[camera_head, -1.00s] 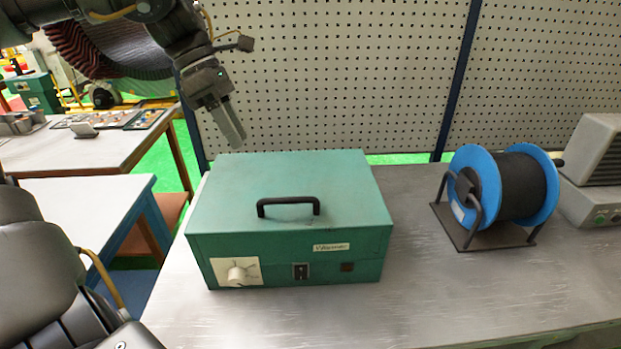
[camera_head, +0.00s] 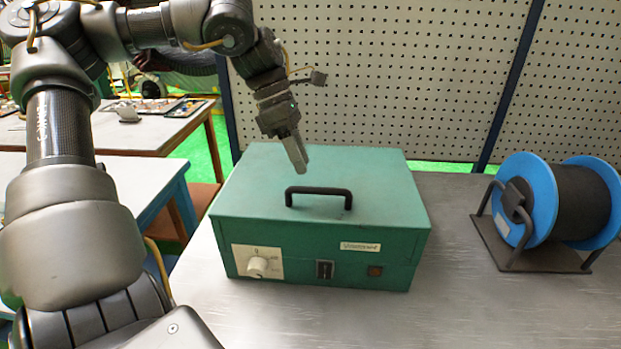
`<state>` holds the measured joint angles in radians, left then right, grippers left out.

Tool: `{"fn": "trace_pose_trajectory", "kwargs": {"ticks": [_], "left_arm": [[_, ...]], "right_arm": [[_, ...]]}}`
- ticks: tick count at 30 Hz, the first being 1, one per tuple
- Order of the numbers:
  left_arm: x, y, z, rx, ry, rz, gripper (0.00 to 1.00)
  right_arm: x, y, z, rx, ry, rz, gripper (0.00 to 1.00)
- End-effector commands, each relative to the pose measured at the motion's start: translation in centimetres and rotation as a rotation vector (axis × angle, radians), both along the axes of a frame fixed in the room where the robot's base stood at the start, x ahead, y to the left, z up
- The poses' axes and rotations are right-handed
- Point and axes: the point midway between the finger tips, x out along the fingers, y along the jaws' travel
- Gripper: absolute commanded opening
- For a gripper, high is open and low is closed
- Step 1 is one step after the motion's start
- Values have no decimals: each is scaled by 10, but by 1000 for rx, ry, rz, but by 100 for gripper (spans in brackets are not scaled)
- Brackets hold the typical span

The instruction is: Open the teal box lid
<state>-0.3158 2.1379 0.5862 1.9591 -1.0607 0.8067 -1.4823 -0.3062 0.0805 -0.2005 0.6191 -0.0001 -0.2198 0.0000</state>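The teal box (camera_head: 300,255) stands on the grey table with its lid (camera_head: 380,180) closed. A black handle (camera_head: 318,191) sits on top of the lid, and the front has a white knob, a switch and a label. My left gripper (camera_head: 299,165) points down above the lid, just behind and left of the handle, and appears apart from it. Its fingers overlap in this view, so their opening does not show. My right gripper is not in view.
A blue cable reel (camera_head: 527,205) with black cable stands on the grey table (camera_head: 450,300) to the right of the box. A perforated panel (camera_head: 400,70) rises behind. The tabletop between box and reel is clear. Other tables stand at the left.

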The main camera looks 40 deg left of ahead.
Motion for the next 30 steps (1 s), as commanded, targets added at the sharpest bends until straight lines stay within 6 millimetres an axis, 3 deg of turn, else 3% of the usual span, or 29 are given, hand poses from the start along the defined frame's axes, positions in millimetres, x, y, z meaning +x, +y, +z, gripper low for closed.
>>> {"fn": "trace_pose_trajectory", "kwargs": {"ticks": [9, 21, 30], "left_arm": [[4, -19, -40, 0, 2, -3, 36], [6, -23, -47, -1, -2, -3, 36], [6, -23, -46, -1, -2, -3, 0]], "right_arm": [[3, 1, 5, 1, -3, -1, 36], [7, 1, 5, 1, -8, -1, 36], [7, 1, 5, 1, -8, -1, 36]]}}
